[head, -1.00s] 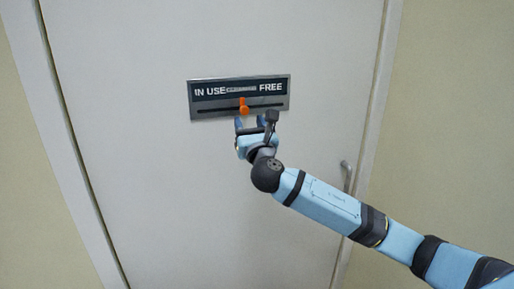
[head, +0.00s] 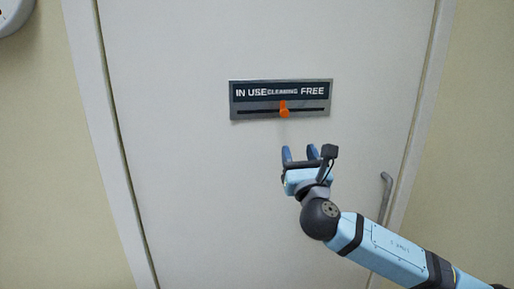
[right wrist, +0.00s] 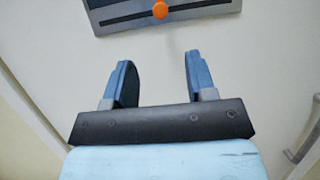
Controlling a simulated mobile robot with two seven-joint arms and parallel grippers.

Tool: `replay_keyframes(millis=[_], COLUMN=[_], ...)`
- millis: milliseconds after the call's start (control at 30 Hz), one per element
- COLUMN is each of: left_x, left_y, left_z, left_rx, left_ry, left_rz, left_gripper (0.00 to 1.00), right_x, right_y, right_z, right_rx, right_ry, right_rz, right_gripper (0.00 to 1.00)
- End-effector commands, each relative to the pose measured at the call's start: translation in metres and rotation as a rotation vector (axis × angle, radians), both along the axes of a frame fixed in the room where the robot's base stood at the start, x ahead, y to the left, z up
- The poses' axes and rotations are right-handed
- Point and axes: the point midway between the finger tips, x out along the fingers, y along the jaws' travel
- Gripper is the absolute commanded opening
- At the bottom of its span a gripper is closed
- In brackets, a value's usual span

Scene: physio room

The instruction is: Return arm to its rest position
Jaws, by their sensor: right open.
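A sign plate (head: 245,112) on the door reads IN USE, CLEANING and FREE. Its orange slider knob (head: 284,109) stands near the middle of the slot, under CLEANING. My right gripper (head: 300,154) is open and empty, below the sign and apart from the knob. In the right wrist view, the two blue fingers of the gripper (right wrist: 158,78) are spread with nothing between them. The orange knob (right wrist: 160,9) and the lower part of the sign plate (right wrist: 190,12) show at the top there. My left gripper is not in view.
The white door (head: 190,190) fills most of the head view, with a frame (head: 90,110) at its left. A metal door handle (head: 385,190) is at the right, close to my right arm. A round white object (head: 12,15) is at the top left wall.

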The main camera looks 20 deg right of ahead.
Motion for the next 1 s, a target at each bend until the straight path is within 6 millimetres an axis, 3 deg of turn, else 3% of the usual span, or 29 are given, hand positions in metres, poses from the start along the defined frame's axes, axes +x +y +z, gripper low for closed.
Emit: replay_keyframes(millis=[133,233,367,467,600,667,800,900,1000], left_x=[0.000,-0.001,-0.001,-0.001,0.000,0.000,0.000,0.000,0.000], left_y=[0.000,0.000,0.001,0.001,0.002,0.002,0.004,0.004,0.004], left_z=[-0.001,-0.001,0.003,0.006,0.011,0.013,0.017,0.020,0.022], left_rx=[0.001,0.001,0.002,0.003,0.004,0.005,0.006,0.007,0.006], left_ry=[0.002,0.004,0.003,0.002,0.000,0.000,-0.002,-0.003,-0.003], left_rz=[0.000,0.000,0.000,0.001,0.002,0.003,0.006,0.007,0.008], left_gripper=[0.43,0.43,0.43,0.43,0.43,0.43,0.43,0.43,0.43], right_x=[0.001,0.002,0.000,-0.015,-0.053,-0.076,-0.138,-0.185,-0.225], right_y=[0.001,0.007,0.025,0.044,0.071,0.081,0.102,0.112,0.118], right_z=[-0.004,-0.028,-0.099,-0.170,-0.261,-0.297,-0.370,-0.409,-0.436], right_rx=[0.013,0.106,0.416,0.772,1.321,1.566,2.142,2.512,2.796], right_ry=[0.007,0.050,0.176,0.292,0.415,0.446,0.446,0.373,0.259], right_rz=[0.008,0.062,0.197,0.291,0.331,0.313,0.189,0.046,-0.100], right_gripper=[0.51,0.51,0.51,0.51,0.51,0.51,0.51,0.51,0.51])
